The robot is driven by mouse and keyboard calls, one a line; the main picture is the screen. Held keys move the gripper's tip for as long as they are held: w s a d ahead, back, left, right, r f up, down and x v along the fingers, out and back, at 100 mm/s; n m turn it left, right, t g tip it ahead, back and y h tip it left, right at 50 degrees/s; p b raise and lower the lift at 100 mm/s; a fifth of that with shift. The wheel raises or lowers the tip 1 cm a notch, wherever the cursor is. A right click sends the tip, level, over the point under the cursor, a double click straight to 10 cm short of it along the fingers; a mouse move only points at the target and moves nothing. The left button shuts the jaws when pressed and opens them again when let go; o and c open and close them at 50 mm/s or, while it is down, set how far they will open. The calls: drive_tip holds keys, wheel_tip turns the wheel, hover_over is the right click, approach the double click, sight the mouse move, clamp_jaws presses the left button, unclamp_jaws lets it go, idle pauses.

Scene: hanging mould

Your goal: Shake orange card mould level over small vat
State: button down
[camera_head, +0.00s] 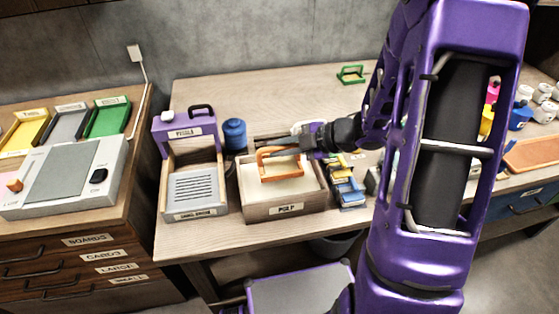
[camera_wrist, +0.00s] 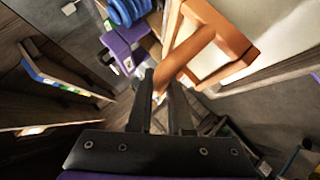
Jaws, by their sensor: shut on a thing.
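The orange card mould (camera_head: 282,177) is an open rectangular frame, seen over the wooden vat labelled PULP (camera_head: 253,211) with pale contents. My gripper (camera_head: 284,150) reaches in from the right and is shut on the mould's upper bar. In the wrist view, the orange mould (camera_wrist: 238,72) extends up and right from the fingertips (camera_wrist: 161,88), appearing tilted in that picture. I cannot tell if it is level, or whether its lower edge touches the pulp.
Yellow and blue frames (camera_head: 348,190) stand close on the right. A green frame (camera_head: 351,74) lies at the back, with clear table before it.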

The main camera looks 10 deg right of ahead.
idle(0.3)
drive_tip(key=shift+r, duration=2)
